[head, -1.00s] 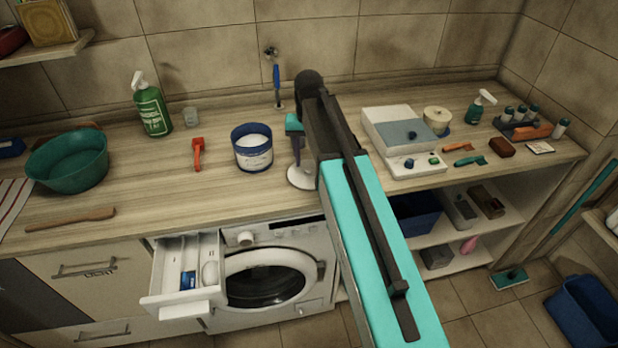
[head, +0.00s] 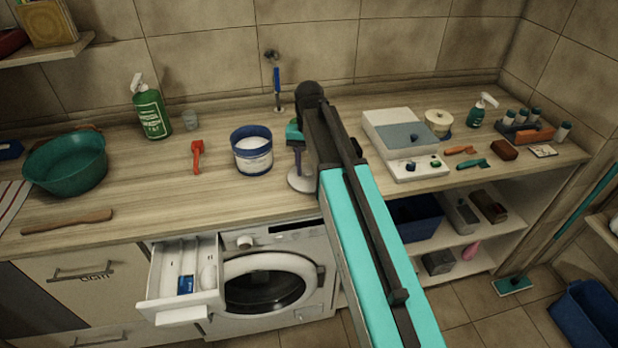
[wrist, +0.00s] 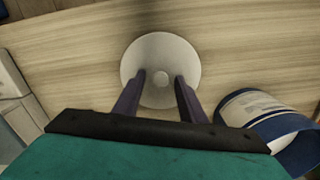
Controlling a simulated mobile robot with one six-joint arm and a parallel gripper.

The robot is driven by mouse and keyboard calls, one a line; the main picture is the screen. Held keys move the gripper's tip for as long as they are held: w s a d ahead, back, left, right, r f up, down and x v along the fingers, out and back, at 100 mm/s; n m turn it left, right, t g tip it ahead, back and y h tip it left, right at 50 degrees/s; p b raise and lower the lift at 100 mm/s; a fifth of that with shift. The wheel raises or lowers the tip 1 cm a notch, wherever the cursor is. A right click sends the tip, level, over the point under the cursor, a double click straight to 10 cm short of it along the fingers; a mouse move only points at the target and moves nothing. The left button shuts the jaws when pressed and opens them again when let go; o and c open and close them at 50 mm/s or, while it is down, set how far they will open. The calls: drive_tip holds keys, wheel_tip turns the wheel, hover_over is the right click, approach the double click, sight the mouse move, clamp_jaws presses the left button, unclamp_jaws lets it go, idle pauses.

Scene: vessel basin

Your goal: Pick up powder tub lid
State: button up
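The powder tub lid (head: 299,182) is a round white disc lying on the wooden counter, right of the blue and white powder tub (head: 252,150). In the wrist view the lid (wrist: 160,52) shows a small knob at its middle. My gripper (wrist: 161,76) points down over the lid, with its two dark purple fingers on either side of the knob. The fingers are apart and a gap shows between each and the knob. In the head view my gripper (head: 298,170) partly hides the lid. The tub (wrist: 262,118) stands open, with white powder inside.
A red-orange brush (head: 198,157) lies left of the tub. A white boxy device (head: 405,145) stands to the right. A blue-handled tool (head: 277,88) is behind at the wall. The open detergent drawer (head: 187,280) juts out below the counter edge.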

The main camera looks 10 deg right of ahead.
sight(308, 172)
clamp_jaws()
drive_tip(key=shift+r, duration=0.1)
drive_tip(key=shift+r+p, duration=1.4)
drive_tip(key=shift+r, duration=0.3)
drive_tip(key=shift+s+a+r, duration=0.1)
drive_tip(key=shift+s+a, duration=0.1)
drive_tip(key=s+a+p, duration=0.1)
drive_tip(key=s+a, duration=0.2)
drive_tip(key=s+a+p, duration=0.1)
drive_tip(key=s+a, duration=0.3)
drive_tip(key=s+a+r+p, duration=0.1)
drive_tip(key=s+a, duration=0.3)
drive_tip(key=shift+r+p, duration=0.1)
drive_tip(key=shift+p, duration=0.2)
drive_tip(key=shift+d, duration=0.15)
